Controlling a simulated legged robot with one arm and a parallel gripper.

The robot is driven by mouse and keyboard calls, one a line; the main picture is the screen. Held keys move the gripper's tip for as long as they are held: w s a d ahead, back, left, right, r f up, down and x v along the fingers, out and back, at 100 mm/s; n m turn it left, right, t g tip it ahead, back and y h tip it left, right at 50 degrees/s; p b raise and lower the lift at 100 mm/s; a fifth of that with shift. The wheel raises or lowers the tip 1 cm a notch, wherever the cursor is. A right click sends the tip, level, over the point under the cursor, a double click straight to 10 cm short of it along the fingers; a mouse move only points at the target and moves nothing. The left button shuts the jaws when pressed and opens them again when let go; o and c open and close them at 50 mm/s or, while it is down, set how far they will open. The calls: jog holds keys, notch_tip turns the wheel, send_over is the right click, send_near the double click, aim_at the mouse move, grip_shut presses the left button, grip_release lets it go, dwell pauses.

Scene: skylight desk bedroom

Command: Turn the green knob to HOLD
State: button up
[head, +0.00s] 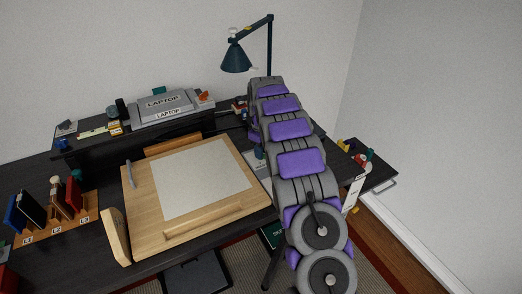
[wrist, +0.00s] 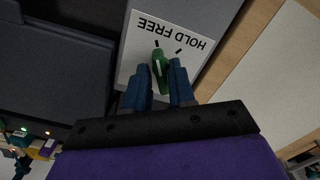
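The green knob (wrist: 160,70) is in the upper middle of the wrist view, on a white label plate (wrist: 137,50). The plate's print, HOLD FREE, appears upside down, with FREE at left and HOLD at right, and a black tick by each. The knob's pale pointer line points roughly toward the FREE tick. My gripper (wrist: 160,78) has its two blue fingers on either side of the knob. Whether both fingers press on it cannot be told. In the head view my arm hides most of this spot, and the knob cannot be made out there.
A wooden drawing board (head: 135,190) with a white sheet (head: 200,178) lies left of my arm. Behind it are a raised shelf with a laptop (head: 165,103) and a dark lamp (head: 236,57).

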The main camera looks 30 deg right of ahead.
grip_shut()
jog(key=shift+r+m+p, duration=0.15)
jog(key=shift+m+p, duration=0.15)
jog(key=shift+p, duration=0.05)
jog(key=shift+a+r+m+p, duration=0.1)
jog(key=shift+m+p, duration=0.75)
jog(key=shift+m, duration=0.05)
jog(key=m+p, duration=0.2)
jog(key=shift+m, duration=0.3)
jog(key=m+p, duration=0.1)
jog(key=m, duration=0.2)
jog(key=shift+m+p, duration=0.3)
jog(key=shift+p, duration=0.1)
jog(key=shift+m+p, duration=0.65)
jog(key=shift+m, duration=1.05)
jog(key=shift+o, duration=1.5)
grip_release()
jog(key=shift+f, duration=0.2)
